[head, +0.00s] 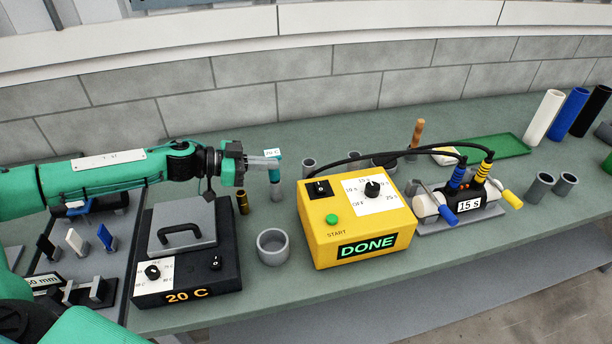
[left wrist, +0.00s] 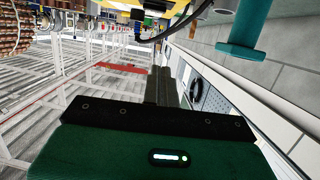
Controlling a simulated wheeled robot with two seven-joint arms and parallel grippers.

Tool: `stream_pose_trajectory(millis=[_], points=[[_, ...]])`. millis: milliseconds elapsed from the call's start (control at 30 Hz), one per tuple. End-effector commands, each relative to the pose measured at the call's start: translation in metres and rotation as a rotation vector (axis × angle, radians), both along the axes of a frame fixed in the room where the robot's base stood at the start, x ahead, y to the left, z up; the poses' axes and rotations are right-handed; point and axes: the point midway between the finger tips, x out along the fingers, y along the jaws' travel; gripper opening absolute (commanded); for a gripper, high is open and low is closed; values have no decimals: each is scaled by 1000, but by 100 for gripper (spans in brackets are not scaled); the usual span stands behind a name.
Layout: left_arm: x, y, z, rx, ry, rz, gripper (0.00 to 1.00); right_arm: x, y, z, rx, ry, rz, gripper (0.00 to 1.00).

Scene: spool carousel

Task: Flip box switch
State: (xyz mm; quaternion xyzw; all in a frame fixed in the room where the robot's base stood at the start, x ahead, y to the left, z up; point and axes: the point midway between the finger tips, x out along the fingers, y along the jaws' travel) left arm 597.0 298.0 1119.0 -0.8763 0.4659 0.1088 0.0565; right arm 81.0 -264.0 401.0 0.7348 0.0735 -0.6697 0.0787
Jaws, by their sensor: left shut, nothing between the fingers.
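The yellow box (head: 352,251) stands mid-table with a black switch (head: 318,189) at its top left, a dial (head: 372,189), a green START button (head: 331,219) and a display reading DONE (head: 367,247). A black unit (head: 190,285) reading 20 C, left of it, also has a small black switch (head: 215,263). My left gripper (head: 276,164) is shut and empty, above the table to the left of the yellow box and apart from its switch. Its closed fingers show in the left wrist view (left wrist: 160,78). My right gripper is out of view.
A teal-topped tool (head: 276,172) is close to the left fingertips; whether they touch is unclear. A grey cup (head: 272,247) stands left of the yellow box. A green tray (head: 490,147) lies behind.

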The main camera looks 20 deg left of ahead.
Motion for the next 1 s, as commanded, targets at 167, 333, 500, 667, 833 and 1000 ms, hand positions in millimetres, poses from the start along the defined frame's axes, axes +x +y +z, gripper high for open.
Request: stream_pose_trajectory(millis=[167, 333, 500, 667, 833, 1000], points=[[4, -6, -1, -1, -1, 0, 0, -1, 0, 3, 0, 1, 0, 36], [16, -25, -4, -3, -1, -3, 0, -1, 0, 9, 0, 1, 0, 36], [32, -49, -11, -1, -2, -2, 0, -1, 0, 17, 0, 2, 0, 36], [47, -71, -18, -2, -1, -2, 0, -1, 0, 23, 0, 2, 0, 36], [54, -81, -36, 0, 3, 2, 0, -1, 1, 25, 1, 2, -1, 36], [54, -82, -52, -2, 2, 1, 0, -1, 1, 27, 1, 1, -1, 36]])
